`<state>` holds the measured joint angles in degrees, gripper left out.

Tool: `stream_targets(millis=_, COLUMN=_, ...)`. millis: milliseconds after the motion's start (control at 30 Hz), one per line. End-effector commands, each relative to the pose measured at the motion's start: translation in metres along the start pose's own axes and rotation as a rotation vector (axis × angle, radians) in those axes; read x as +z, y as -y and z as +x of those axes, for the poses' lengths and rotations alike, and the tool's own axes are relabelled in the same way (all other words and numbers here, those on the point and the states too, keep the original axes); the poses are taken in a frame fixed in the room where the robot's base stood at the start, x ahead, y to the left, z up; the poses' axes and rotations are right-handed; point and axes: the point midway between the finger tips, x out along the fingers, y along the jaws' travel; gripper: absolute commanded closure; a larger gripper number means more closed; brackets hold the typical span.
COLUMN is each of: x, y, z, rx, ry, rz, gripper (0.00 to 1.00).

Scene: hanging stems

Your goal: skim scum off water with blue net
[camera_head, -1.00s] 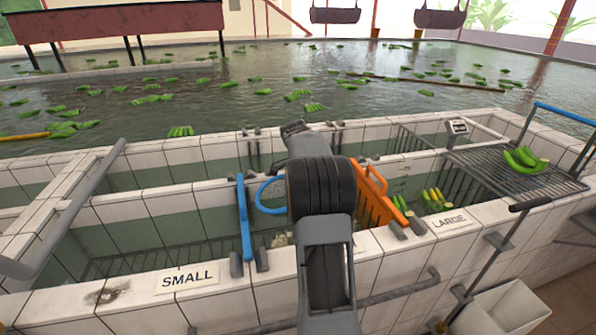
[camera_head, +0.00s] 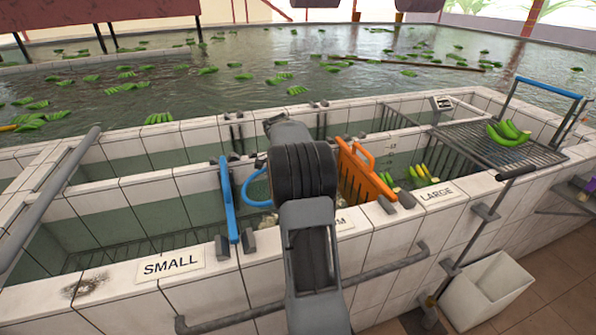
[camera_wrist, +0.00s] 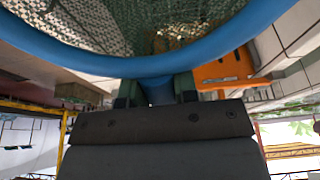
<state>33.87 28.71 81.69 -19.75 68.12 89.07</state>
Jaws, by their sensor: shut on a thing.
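In the head view my arm hides the gripper, and only part of the blue net's hoop (camera_head: 253,188) shows to the left of the arm, over the middle compartment. Pale bits, perhaps scum, show on the water (camera_head: 263,222) just below the hoop, partly hidden by the arm.
A blue divider (camera_head: 228,200) stands left of the hoop and an orange divider (camera_head: 362,175) right. Green bananas (camera_head: 508,132) lie on a grated rack (camera_head: 470,142). The tiled SMALL (camera_head: 170,265) and LARGE (camera_head: 435,192) walls are in front. A white bin (camera_head: 488,290) stands at lower right.

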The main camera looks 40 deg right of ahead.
Motion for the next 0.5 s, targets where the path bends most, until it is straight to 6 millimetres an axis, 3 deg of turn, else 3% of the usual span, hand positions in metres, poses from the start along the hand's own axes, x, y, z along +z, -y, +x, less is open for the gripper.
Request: stream_targets(millis=500, x=0.019, y=0.000, z=0.055, rx=0.000, ry=0.000, rz=0.001, gripper=1.00)
